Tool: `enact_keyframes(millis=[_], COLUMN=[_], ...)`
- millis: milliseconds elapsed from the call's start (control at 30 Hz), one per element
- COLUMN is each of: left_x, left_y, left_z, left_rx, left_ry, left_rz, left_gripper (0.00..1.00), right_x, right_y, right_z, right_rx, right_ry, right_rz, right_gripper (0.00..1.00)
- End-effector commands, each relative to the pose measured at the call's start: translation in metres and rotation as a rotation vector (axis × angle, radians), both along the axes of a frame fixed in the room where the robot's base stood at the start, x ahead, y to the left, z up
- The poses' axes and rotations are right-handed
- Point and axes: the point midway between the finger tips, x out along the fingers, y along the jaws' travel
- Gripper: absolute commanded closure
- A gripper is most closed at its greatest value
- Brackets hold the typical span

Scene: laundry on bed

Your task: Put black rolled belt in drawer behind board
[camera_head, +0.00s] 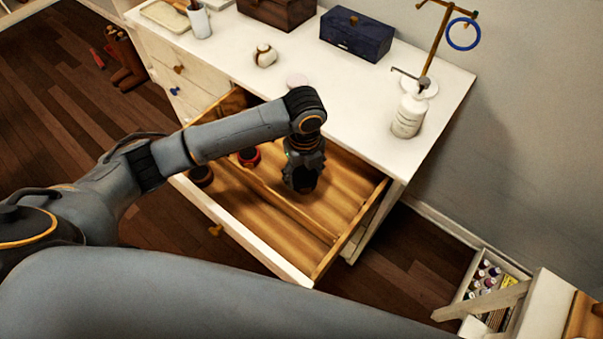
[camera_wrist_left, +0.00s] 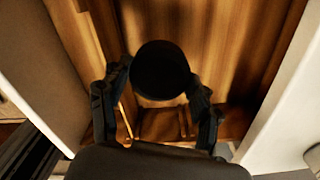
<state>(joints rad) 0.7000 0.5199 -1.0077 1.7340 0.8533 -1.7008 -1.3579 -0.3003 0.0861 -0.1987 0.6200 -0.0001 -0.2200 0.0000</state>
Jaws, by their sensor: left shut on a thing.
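My left gripper (camera_head: 302,182) is over the open wooden drawer (camera_head: 240,238), pointing down. In the left wrist view its fingers (camera_wrist_left: 158,100) are shut on the black rolled belt (camera_wrist_left: 160,68), a dark round roll between the fingertips. In the head view the belt is hard to tell apart from the dark gripper. A thin wooden board (camera_head: 270,192) divides the drawer lengthwise. The gripper appears over the part behind the board; its exact height above the drawer floor is unclear. My right gripper is out of view.
A red roll (camera_head: 249,157) and a dark brown roll (camera_head: 201,175) lie in the drawer's left part. On the white dresser top stand a white bottle (camera_head: 408,115), a blue box (camera_head: 355,35), a small striped roll (camera_head: 264,56) and a brass stand (camera_head: 436,40). The drawer's right part looks clear.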

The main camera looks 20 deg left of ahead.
Motion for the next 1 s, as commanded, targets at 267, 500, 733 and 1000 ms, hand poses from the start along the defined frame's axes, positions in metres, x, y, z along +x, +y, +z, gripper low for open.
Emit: enact_keyframes(millis=[267, 500, 733, 1000], left_x=[0.0, -0.001, 0.0, 0.0], left_y=[0.0, 0.0, 0.001, 0.001], left_z=[-0.042, -0.067, -0.081, -0.084], left_rx=[0.001, 0.001, 0.001, 0.001], left_ry=[0.001, 0.003, -0.001, -0.001], left_rz=[-0.001, -0.002, -0.004, -0.004], left_gripper=[0.74, 0.74, 0.74, 0.31], right_x=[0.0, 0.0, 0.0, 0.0], right_y=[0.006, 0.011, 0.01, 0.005], right_z=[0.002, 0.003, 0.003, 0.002], right_rx=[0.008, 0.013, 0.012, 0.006], right_ry=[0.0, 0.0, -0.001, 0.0], right_rz=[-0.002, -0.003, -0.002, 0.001], right_gripper=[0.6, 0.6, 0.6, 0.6])
